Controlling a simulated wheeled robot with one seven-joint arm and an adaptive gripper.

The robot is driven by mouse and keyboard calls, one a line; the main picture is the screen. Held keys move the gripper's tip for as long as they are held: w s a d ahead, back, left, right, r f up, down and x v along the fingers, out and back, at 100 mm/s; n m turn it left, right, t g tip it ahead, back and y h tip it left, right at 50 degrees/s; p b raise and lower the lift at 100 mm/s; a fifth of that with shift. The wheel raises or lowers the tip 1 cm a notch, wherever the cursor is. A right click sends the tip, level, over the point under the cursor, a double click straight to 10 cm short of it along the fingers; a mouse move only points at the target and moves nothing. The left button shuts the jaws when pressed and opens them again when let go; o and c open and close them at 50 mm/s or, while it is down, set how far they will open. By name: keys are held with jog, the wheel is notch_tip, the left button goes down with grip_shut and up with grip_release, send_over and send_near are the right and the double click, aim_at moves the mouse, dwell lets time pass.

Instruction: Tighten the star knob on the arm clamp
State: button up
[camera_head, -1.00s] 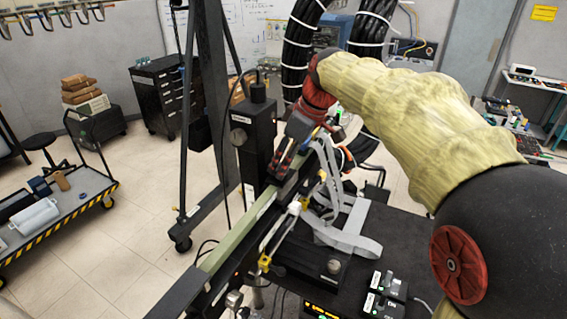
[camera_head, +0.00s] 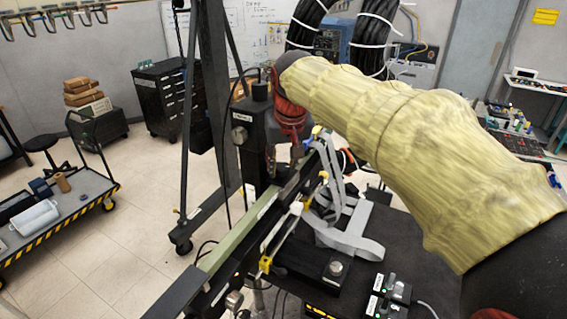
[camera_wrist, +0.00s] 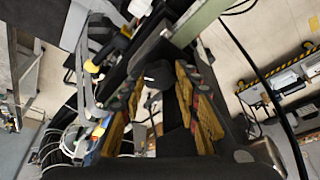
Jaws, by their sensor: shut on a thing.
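In the head view my red wrist (camera_head: 290,115) is against the block's right side, and the fingertips and knob are mostly hidden there.
Grey ribbon cables (camera_head: 345,235) hang just right of the rail over a black table (camera_head: 405,235). A black stand post (camera_head: 215,95) rises close behind on the left. A cart (camera_head: 75,215) stands far left, with clear floor between.

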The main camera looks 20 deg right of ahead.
jog(key=shift+a+m+g+h, duration=0.15)
jog(key=shift+m+h, duration=0.15)
jog(key=shift+m, duration=0.6)
jog(key=shift+m+g+h, duration=0.15)
jog(key=shift+m+h, duration=0.15)
jog(key=shift+m, duration=0.6)
jog(key=o, duration=1.1)
jog(key=shift+o, duration=0.3)
jog(key=v, duration=0.8)
